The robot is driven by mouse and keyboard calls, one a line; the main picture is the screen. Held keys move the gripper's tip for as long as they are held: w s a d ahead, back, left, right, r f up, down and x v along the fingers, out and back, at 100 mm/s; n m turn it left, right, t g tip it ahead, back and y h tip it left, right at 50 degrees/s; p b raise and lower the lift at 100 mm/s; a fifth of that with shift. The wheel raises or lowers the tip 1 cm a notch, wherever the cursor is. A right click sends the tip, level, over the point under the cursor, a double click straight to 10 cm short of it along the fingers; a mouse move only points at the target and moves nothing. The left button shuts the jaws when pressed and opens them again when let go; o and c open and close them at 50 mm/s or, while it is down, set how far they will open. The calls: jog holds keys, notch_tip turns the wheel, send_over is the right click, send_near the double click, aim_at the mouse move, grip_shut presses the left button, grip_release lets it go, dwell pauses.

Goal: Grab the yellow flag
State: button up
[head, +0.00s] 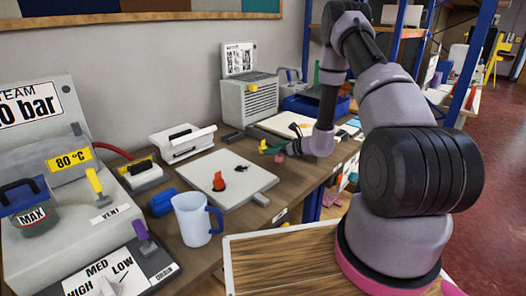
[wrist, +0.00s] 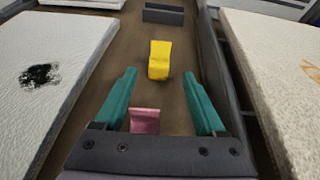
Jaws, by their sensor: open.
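The yellow flag (wrist: 160,60) stands on the brown tabletop in the wrist view, just beyond my fingertips and roughly centred between them. In the head view a small bit of the yellow flag (head: 263,144) shows beside my teal fingers. My gripper (wrist: 160,74) is open and empty, with one teal finger on either side. In the head view my gripper (head: 272,149) is low over the table between two pale boards. A pink piece (wrist: 145,121) lies nearer, between the finger bases; whether it touches them I cannot tell.
A white board (wrist: 50,60) with a black stain lies left of the strip, and a cream board (wrist: 275,50) lies right. A dark grey block (wrist: 163,15) lies farther along. A mug (head: 192,222) and a steam machine (head: 60,200) stand at the near left.

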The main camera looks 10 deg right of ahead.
aim_at(268, 155)
jog(key=shift+x, duration=1.5)
grip_shut()
